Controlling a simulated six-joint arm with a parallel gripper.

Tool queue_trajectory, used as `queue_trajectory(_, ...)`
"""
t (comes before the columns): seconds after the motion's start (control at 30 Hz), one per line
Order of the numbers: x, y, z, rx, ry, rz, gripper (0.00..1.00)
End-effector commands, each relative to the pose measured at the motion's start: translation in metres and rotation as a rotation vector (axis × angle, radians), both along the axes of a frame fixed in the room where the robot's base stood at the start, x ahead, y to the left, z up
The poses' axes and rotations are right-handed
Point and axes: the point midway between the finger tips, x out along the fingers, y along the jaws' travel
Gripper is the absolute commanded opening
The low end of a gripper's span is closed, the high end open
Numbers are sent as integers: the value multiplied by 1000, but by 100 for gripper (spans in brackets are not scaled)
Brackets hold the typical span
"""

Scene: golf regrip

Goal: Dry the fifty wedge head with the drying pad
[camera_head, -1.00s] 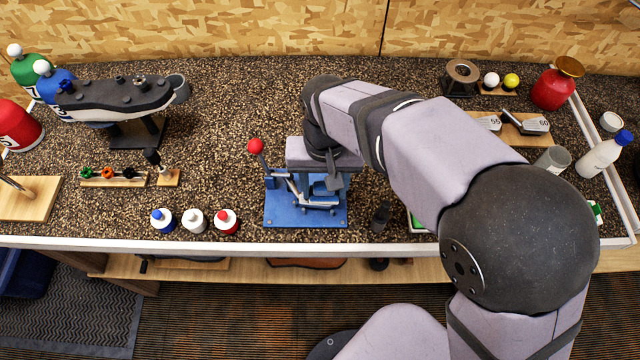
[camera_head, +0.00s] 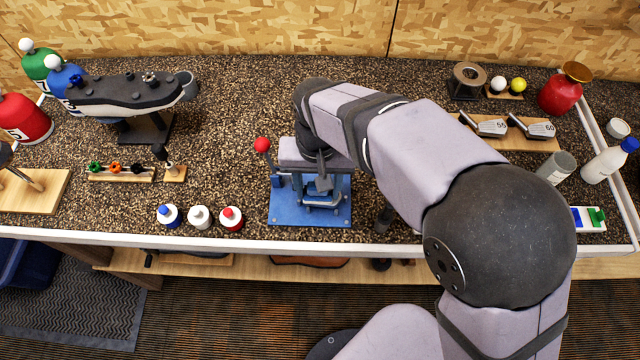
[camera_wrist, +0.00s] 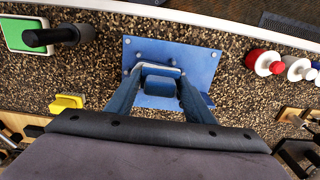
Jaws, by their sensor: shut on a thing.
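My gripper (camera_wrist: 159,72) is over the blue bench stand (camera_head: 285,207), which has a red-ball lever (camera_head: 262,145). Wedge heads marked 55 (camera_head: 490,128) and 60 (camera_head: 541,130) lie on a wooden rack (camera_head: 495,141) at the back right. My arm hides the rack's left end. I cannot pick out the fifty wedge head or the drying pad for certain.
Blue-, white- and red-topped bottles (camera_head: 200,217) stand left of the stand. A green pad (camera_wrist: 15,28) with a black handle (camera_wrist: 50,37) and a yellow block (camera_wrist: 66,103) lie on its other side.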

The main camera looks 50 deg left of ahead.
Motion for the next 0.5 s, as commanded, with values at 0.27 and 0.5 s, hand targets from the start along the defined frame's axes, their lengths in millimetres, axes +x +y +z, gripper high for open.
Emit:
queue_trajectory(0.27,9,-10,-1,-4,0,-1,25)
queue_trajectory(0.5,17,-17,0,-4,1,0,25)
